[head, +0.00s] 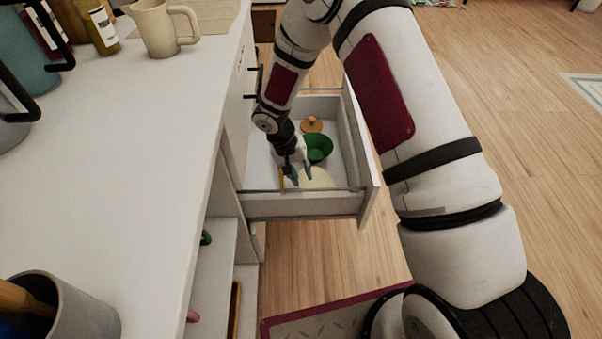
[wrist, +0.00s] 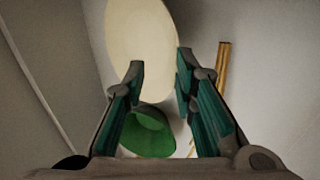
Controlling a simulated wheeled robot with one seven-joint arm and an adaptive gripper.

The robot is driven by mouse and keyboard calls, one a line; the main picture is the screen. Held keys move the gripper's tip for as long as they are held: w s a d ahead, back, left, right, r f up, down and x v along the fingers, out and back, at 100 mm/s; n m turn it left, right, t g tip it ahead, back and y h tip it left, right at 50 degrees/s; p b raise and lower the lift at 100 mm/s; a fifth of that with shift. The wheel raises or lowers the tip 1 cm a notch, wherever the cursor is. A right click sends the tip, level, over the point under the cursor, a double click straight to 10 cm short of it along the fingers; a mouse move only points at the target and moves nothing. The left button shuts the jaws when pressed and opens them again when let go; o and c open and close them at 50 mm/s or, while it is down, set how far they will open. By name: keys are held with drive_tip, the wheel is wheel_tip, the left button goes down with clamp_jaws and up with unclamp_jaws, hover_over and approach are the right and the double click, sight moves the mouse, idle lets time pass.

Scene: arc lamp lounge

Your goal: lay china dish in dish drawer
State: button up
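My gripper (head: 298,174) is down inside the drawer, beside the dish. In the wrist view its two fingers (wrist: 160,62) are spread apart with a gap between the tips, and nothing is clearly clamped. I cannot tell whether a fingertip touches the dish's edge.
A green bowl (head: 319,148) and a round wooden item (head: 312,124) lie deeper in the drawer. A wooden stick (wrist: 222,75) lies along one side. The white counter (head: 120,150) bounds the left, with a cream jug (head: 160,28) on it. Open floor lies right.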

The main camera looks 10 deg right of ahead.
drive_tip(key=s+d+r+p, duration=0.1)
drive_tip(key=s+r, duration=0.1)
drive_tip(key=r, duration=0.9)
drive_tip(key=s+d+r+p, duration=0.1)
drive_tip(key=d+r, duration=0.1)
drive_tip(key=r, duration=0.9)
drive_tip(key=s+d+r, duration=0.4)
drive_tip(key=s+r, duration=0.6)
drive_tip(key=r, duration=0.2)
drive_tip(key=s+r+n+y, duration=0.1)
drive_tip(key=s+r, duration=0.2)
drive_tip(key=s, duration=0.9)
drive_tip(key=s+a+r+n+y, duration=0.1)
drive_tip(key=s+r+y, duration=0.1)
drive_tip(key=s, duration=1.1)
drive_tip(key=shift+s+a+r+t, duration=0.15)
drive_tip(key=shift+r+t, duration=0.15)
drive_tip(key=shift+r, duration=0.35)
